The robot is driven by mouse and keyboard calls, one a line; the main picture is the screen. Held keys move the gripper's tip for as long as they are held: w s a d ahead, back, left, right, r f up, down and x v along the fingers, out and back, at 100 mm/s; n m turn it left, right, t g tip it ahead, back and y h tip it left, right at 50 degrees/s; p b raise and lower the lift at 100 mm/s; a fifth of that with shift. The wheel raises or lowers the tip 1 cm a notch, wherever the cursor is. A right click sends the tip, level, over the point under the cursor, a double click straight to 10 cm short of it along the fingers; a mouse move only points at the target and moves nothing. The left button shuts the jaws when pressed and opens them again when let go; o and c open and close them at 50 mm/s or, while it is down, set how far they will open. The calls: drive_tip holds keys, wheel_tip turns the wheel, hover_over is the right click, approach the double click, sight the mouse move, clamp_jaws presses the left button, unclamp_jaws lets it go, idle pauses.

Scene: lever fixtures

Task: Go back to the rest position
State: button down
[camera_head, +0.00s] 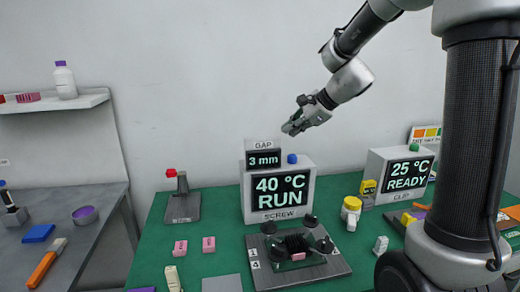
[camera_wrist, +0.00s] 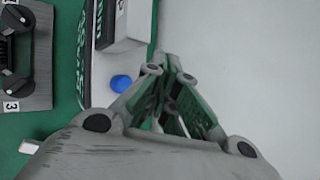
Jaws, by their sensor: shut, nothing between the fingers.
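My gripper (camera_head: 291,129) hangs in the air above and to the right of the screw station display box (camera_head: 247,204), in front of the white wall. It is shut and empty. In the wrist view my gripper (camera_wrist: 172,72) shows its fingers closed together, with the wall beyond. My arm reaches up from it to the upper right. The box reads 40 °C RUN, with a 3 mm gap sign (camera_head: 264,145) on top and a blue button (camera_head: 292,158), which also shows in the wrist view (camera_wrist: 121,83).
A fixture plate (camera_head: 330,268) with black knobs stands before the box. A 25 °C READY box (camera_head: 376,168) is at the right, partly near my column. A red-topped lever (camera_head: 182,190) and pink blocks (camera_head: 180,247) stand left. A grey table (camera_head: 95,240) and wall shelf (camera_head: 88,101) are further left.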

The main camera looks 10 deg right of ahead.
drive_tip(key=s+d+f+n+g+h, duration=0.2)
drive_tip(key=s+d+f+n+g, duration=0.15)
drive_tip(key=s+n, duration=0.6)
drive_tip(key=s+d+r+n+h, duration=0.1)
drive_tip(key=s+d+n, duration=0.1)
drive_tip(key=s, duration=0.5)
drive_tip(key=s+d+r+n+h, duration=0.1)
drive_tip(key=s+d+n, duration=0.2)
drive_tip(key=s, duration=0.5)
drive_tip(key=s+d+r+n+t+h, duration=0.1)
drive_tip(key=s+d+n+h, duration=0.1)
drive_tip(key=s+n, duration=0.2)
drive_tip(key=shift+s+d+r, duration=0.15)
drive_tip(key=shift+s+r, duration=0.05)
drive_tip(key=shift+s, duration=1.65)
idle(3.1)
